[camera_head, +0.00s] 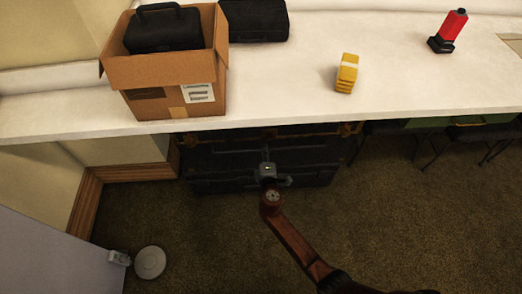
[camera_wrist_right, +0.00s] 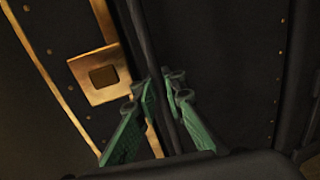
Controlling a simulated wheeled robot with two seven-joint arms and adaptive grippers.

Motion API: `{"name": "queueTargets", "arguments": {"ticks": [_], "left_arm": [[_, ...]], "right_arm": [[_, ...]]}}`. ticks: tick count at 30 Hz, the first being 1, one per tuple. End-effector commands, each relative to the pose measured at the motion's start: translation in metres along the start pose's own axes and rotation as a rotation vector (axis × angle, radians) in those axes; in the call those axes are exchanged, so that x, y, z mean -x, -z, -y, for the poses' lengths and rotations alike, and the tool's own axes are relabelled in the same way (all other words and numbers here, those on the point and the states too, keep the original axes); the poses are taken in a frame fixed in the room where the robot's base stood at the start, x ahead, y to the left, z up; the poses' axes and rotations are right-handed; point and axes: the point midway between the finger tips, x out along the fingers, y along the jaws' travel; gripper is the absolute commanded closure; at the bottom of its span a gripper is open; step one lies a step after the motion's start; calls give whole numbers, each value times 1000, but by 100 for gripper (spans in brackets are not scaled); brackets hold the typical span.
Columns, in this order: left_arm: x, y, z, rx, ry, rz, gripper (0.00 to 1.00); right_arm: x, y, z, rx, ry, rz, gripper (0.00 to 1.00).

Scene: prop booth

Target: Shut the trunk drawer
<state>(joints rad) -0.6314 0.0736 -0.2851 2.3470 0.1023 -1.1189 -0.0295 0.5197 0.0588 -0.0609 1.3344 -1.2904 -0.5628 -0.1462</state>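The trunk (camera_head: 215,175) is a dark case with brown trim, standing on the floor under the white counter. My right gripper (camera_head: 268,170) is at its front, with my arm coming in from the lower right. In the right wrist view the green fingers (camera_wrist_right: 163,98) stand on either side of a thin dark bar or edge. I cannot tell whether they press on it. The dark trunk surface (camera_wrist_right: 215,45) with a gold-coloured edge and a square plate (camera_wrist_right: 103,76) lies behind them. How far the drawer stands out is hard to see. My left gripper is not in view.
The white counter (camera_head: 280,95) overhangs the trunk. On it are an open cardboard box (camera_head: 160,75) holding a black case, another black case (camera_head: 255,20), a yellow stack (camera_head: 346,75) and a red object (camera_head: 453,24). Carpet (camera_head: 200,240) in front is clear; a grey panel (camera_head: 50,255) stands left.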

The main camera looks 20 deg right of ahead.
Motion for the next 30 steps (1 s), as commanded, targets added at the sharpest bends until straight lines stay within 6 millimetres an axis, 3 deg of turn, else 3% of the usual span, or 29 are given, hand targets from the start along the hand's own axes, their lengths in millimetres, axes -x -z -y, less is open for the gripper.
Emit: {"name": "queueTargets", "arguments": {"ticks": [3,14,30], "left_arm": [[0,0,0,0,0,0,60],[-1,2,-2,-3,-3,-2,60],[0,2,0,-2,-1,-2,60]], "right_arm": [[-1,0,-1,0,-2,0,85],[6,1,-1,-1,-1,-1,85],[104,0,0,-1,0,-1,85]]}}
